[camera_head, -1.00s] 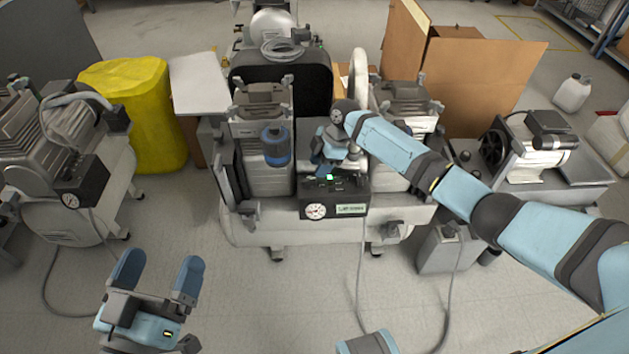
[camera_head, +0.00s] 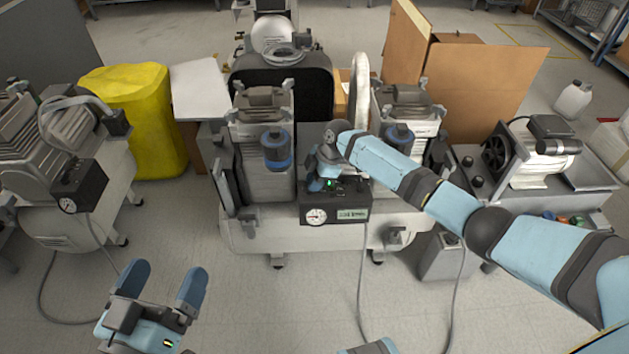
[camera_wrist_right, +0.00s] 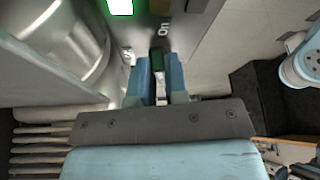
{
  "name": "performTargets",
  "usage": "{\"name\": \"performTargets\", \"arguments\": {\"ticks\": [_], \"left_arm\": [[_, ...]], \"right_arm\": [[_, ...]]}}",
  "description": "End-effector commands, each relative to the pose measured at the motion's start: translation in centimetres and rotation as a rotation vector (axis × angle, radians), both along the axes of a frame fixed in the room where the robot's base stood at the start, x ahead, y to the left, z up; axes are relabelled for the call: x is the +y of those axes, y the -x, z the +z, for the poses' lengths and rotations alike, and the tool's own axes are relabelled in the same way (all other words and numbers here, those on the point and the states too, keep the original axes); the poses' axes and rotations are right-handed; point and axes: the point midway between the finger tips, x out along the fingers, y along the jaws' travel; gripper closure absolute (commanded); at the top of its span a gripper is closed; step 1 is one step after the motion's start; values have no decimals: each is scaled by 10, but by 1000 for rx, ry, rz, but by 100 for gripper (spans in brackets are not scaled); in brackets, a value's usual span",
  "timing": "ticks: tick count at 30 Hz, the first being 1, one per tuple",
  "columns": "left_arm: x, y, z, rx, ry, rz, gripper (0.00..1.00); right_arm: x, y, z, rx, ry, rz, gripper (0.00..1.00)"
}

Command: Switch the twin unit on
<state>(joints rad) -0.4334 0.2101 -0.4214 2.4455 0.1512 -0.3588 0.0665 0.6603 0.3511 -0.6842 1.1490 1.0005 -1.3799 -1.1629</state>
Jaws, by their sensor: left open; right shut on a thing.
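The twin unit stands in the middle of the head view, with two ribbed compressor heads above a pale tank (camera_head: 270,236). My right gripper (camera_head: 322,182) is at the top of this box. In the right wrist view, its fingers (camera_wrist_right: 160,78) are shut on a small dark switch (camera_wrist_right: 158,58), below a label reading "On" (camera_wrist_right: 163,27). The fingers partly hide the switch. My left gripper (camera_head: 163,280) is open and empty above the floor at the lower left.
Another compressor with its own gauge box (camera_head: 78,188) stands at the left, beside a yellow covered object (camera_head: 140,115). A smaller compressor (camera_head: 535,155) is at the right. Cardboard (camera_head: 480,90) stands behind. Hoses (camera_head: 362,290) trail over the open floor in front.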

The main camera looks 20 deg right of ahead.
Motion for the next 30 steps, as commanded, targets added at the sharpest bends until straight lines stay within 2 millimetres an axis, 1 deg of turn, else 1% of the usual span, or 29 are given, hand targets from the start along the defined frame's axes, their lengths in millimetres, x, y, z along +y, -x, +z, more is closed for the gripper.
{"name": "performTargets", "arguments": {"ticks": [2,6,7,9,14,18,23,24,26,27,30], "left_arm": [[0,0,10,-13,6,5,3],[3,2,38,-83,43,33,3],[4,2,41,-89,45,38,3],[7,2,40,-80,31,53,3],[12,1,29,-39,-5,73,3],[13,0,25,-33,-12,76,3],[13,0,25,-35,-11,76,3],[13,0,25,-35,-11,76,3],[13,0,25,-35,-11,76,3],[13,0,25,-35,-11,76,3],[13,0,25,-35,-11,76,3]], "right_arm": [[0,1,3,2,-1,-22,100],[1,3,7,3,0,-110,100],[1,3,7,3,-1,-132,100],[2,4,7,3,-1,-180,100],[1,4,3,2,0,-250,100],[1,4,0,1,0,-262,100],[1,4,0,1,0,-261,100],[1,4,0,1,0,-261,84],[1,4,0,1,0,-261,70],[1,4,0,1,0,-261,61],[1,4,0,1,0,-261,61]]}}
